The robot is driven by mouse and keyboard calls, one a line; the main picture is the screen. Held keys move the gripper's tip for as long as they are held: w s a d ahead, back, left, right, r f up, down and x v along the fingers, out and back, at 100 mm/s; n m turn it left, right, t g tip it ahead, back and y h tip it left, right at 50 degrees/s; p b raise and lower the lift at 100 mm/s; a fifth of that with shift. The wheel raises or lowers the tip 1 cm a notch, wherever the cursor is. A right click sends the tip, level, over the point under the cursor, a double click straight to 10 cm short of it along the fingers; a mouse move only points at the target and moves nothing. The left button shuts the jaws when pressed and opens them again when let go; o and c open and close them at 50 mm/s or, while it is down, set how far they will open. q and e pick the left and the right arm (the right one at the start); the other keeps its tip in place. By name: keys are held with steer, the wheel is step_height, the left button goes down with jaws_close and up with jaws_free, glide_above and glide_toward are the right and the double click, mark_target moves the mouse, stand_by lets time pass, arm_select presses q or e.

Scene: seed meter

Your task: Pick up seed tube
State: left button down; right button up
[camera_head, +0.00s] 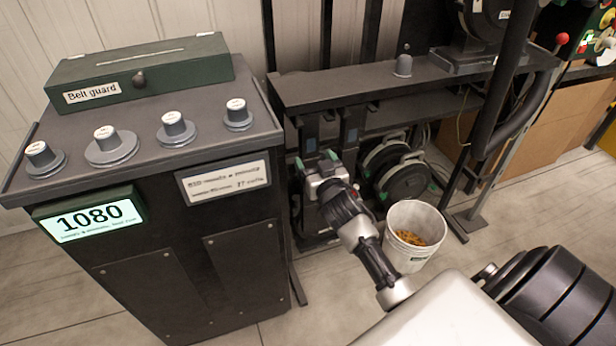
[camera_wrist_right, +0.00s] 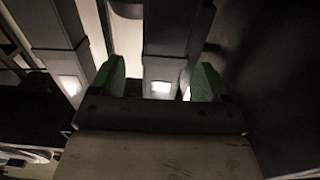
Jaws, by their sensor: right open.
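Two upright grey seed tubes hang below the dark bench rail in the head view, a left one (camera_head: 311,132) and a right one (camera_head: 350,122). My right gripper (camera_head: 315,160) is in front of the left tube, its green-tipped fingers apart. In the right wrist view one grey tube (camera_wrist_right: 166,42) shows between the open fingers of my right gripper (camera_wrist_right: 160,80), with a bright patch low on it. I cannot tell whether the fingers touch it. The other tube (camera_wrist_right: 52,35) stands to the left there. My left gripper is not in view.
A dark cabinet (camera_head: 240,280) with knobs and a lit 1080 display (camera_head: 90,220) stands close left of the gripper. A white bucket (camera_head: 412,222) with orange-yellow grains stands on the floor. Black round units (camera_head: 400,180) sit behind it.

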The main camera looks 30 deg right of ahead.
steer(key=shift+w, duration=0.25)
steer(key=x, duration=0.2)
steer(key=b+x, duration=0.1)
steer(key=x, duration=0.2)
steer(key=shift+a+f, duration=0.15)
steer(key=shift+f, duration=0.1)
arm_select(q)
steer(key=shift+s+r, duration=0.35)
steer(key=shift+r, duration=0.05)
arm_select(e)
steer(key=shift+c, duration=0.2)
jaws_close()
steer(key=shift+r, duration=0.1)
